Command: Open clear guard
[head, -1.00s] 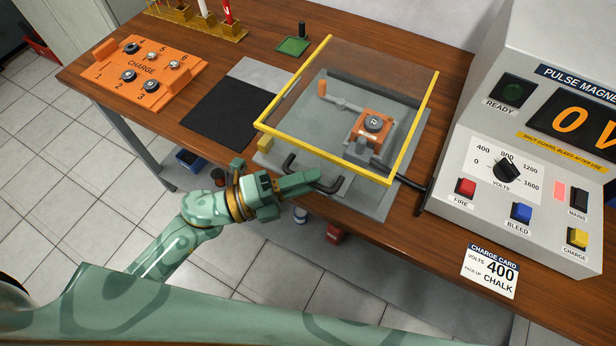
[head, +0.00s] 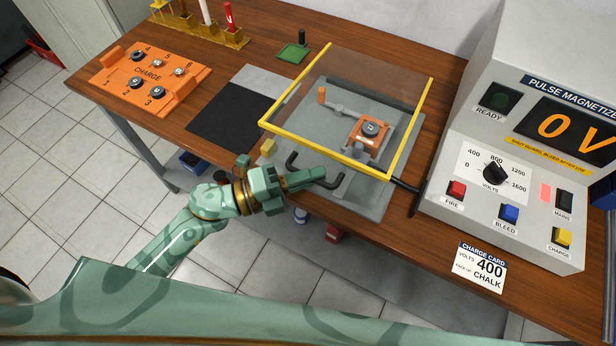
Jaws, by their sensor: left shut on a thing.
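The clear guard (head: 345,95) is a see-through cover with a yellow edge, over the grey fixture base (head: 372,205) in the head view. Its front edge stands a little above the base, and the yellow block (head: 268,147) shows below its left front corner. A black bent handle (head: 291,160) sticks out at the guard's front. My left gripper (head: 314,178) is shut on the middle of this handle, and its fingers hide that part. Under the guard, an orange holder (head: 366,146) carries a round grey disc (head: 371,130). My right gripper is out of view.
The pulse magnetizer (head: 520,190) stands close on the right, reading 0 V. An orange charge tray (head: 150,75) and a black mat (head: 228,118) lie left of the fixture. A charge card (head: 478,268) lies at the front edge. Bare wood shows behind the guard.

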